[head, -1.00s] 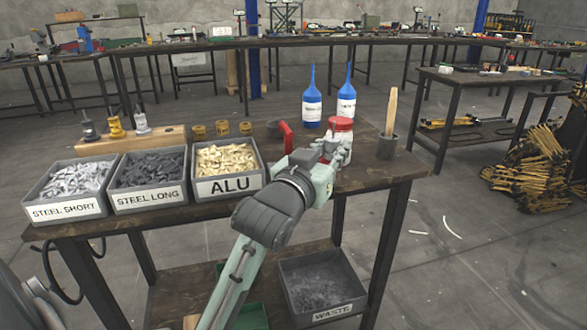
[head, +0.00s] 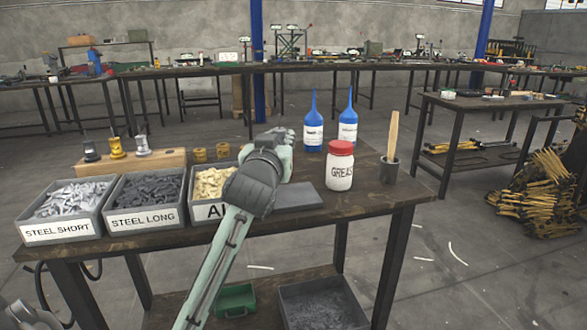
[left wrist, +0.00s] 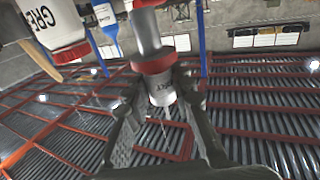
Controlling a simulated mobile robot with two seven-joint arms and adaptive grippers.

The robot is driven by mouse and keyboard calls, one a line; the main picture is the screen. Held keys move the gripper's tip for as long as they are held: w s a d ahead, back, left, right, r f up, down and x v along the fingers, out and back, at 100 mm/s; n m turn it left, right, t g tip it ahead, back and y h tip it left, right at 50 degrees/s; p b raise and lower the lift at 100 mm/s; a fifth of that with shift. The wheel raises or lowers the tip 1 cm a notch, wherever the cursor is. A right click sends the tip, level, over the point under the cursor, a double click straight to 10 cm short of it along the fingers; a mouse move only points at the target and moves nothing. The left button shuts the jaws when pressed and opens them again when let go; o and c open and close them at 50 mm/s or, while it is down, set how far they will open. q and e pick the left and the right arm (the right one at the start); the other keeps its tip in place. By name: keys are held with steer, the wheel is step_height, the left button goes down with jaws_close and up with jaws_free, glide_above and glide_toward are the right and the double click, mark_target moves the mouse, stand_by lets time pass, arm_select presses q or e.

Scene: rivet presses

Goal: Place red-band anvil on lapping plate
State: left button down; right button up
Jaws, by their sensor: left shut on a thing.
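The red-band anvil (left wrist: 152,66) is a grey metal cylinder with a red collar, seen in the left wrist view between my left fingers. My left gripper (left wrist: 163,104) is shut on it. In the head view my left gripper (head: 278,138) is raised over the back of the bench, and my own wrist hides the anvil there. The lapping plate seems to be the flat dark grey slab (head: 298,197) on the bench, right of the ALU bin and below and in front of the gripper. Its visible top is bare. My right gripper is not in view.
A grease jar (head: 340,166) stands right of the slab; blue bottles (head: 313,132) are behind it, and a dark cup (head: 389,170) with a wooden stick is farther right. Rivet bins (head: 146,215) and a wooden block (head: 137,164) with several pieces lie left.

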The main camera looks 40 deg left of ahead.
arm_select(q)
steer(key=d+f, duration=0.1)
steer(key=f, duration=0.1)
steer(key=w+f, duration=0.1)
steer(key=d+f, duration=0.1)
steer(key=f, duration=0.1)
steer(key=shift+w+d+f+b, duration=0.15)
steer(key=shift+d+f+b, duration=0.15)
steer(key=shift+d+b, duration=0.05)
steer(key=shift+f, duration=0.1)
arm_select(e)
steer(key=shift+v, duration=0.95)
arm_select(q)
steer(key=c, duration=1.3)
jaws_free()
steer(key=shift+f, duration=0.1)
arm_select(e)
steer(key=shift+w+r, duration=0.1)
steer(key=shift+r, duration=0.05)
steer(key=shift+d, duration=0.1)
